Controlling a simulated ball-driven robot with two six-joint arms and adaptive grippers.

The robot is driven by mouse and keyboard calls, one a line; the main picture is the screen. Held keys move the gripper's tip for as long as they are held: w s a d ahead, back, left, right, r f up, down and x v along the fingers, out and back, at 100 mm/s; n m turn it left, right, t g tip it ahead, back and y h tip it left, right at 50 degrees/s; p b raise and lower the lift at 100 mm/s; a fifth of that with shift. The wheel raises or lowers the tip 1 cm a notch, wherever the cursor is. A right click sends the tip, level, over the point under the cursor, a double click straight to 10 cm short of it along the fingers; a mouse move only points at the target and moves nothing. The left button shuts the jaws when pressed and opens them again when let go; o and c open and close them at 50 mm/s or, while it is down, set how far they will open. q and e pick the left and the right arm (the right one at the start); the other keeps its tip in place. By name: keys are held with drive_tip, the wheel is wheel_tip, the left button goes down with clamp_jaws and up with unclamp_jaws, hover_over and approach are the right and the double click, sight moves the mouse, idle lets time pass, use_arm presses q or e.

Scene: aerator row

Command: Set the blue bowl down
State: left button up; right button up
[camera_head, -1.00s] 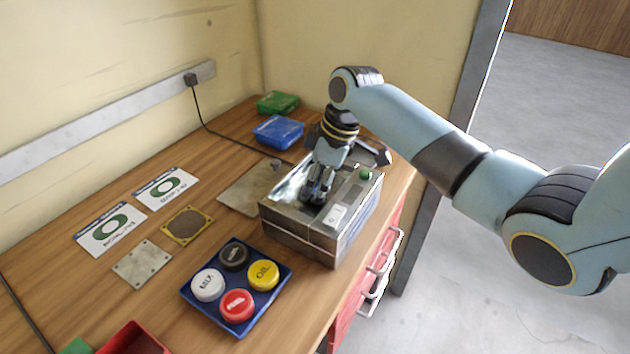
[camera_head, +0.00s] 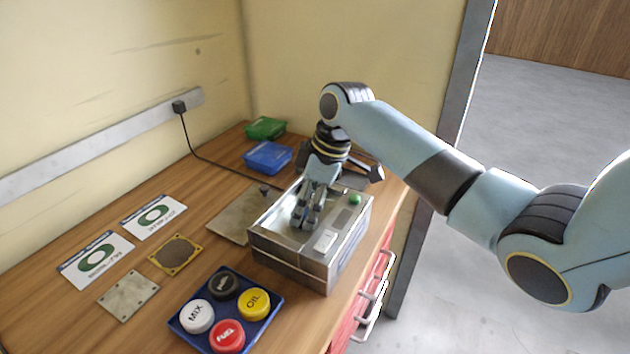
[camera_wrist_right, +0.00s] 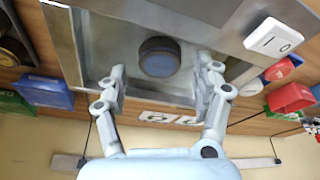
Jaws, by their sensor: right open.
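My right gripper (camera_head: 307,218) points down into the open basin of a metal box (camera_head: 290,262) on the wooden bench. In the right wrist view my right gripper (camera_wrist_right: 161,88) is open, with its two fingers spread and nothing held between them. A short round dark piece with a blue face (camera_wrist_right: 160,62) sits on the basin floor, just beyond the fingertips and apart from them. It may be the blue bowl; the head view does not show it, as the gripper and basin wall hide it. My left gripper is not in view.
A blue tray (camera_head: 268,325) with several coloured caps stands near the box. A metal plate (camera_head: 228,218), a blue bin (camera_head: 267,157) and a green bin (camera_head: 265,128) lie behind. Two printed cards (camera_head: 95,260) and (camera_head: 153,216) lie left.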

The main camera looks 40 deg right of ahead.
drive_tip(key=v, duration=1)
drive_tip(key=shift+b, duration=0.45)
